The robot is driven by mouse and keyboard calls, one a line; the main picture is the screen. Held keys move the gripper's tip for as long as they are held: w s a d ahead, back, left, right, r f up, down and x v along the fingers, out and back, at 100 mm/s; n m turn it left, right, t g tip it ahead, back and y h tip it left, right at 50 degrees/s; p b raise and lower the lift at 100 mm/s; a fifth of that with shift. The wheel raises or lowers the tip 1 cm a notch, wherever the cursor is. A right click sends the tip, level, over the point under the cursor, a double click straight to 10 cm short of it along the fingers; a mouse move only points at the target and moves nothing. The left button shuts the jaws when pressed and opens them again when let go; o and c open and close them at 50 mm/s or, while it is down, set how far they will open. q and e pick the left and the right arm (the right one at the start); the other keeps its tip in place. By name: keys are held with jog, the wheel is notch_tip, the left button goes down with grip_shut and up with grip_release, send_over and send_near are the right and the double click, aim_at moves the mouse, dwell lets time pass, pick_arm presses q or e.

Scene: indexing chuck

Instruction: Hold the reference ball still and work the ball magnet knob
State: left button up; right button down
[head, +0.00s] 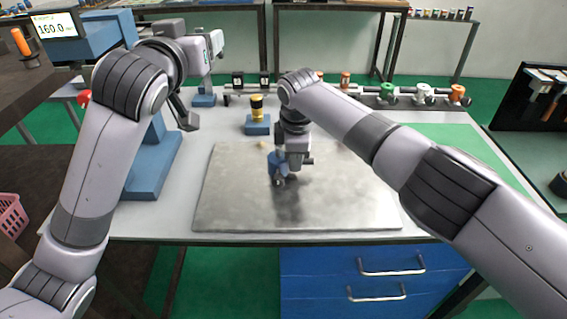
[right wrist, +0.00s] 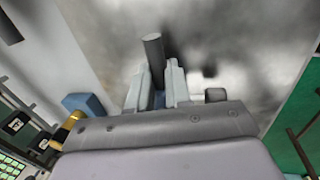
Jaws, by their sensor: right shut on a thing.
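My right gripper (head: 280,172) is low over the metal plate (head: 230,205) and points down. It is shut on a small blue piece (head: 274,160). In the right wrist view a grey rod (right wrist: 153,50) sticks out past the two fingers (right wrist: 156,88), and a little blue shows between them. No ball or knob can be made out clearly; the fingers and wrist may hide them.
A yellow and black piece stands on a blue block (head: 257,128) behind the plate. A dark rack (head: 375,99) with several coloured knobs runs along the back right. A blue machine with a display (head: 56,26) stands at left. The plate's front half is clear.

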dwell(0.3)
jog(key=c, duration=1)
grip_release()
jog(key=shift+r, duration=0.1)
jog(key=r, duration=0.4)
jog(key=s+r, duration=0.1)
jog(key=r, duration=0.2)
jog(key=s+r, duration=0.1)
jog(key=r, duration=0.3)
jog(key=shift+s+r, duration=0.2)
jog(key=shift+r, duration=0.15)
jog(key=shift+f, duration=0.1)
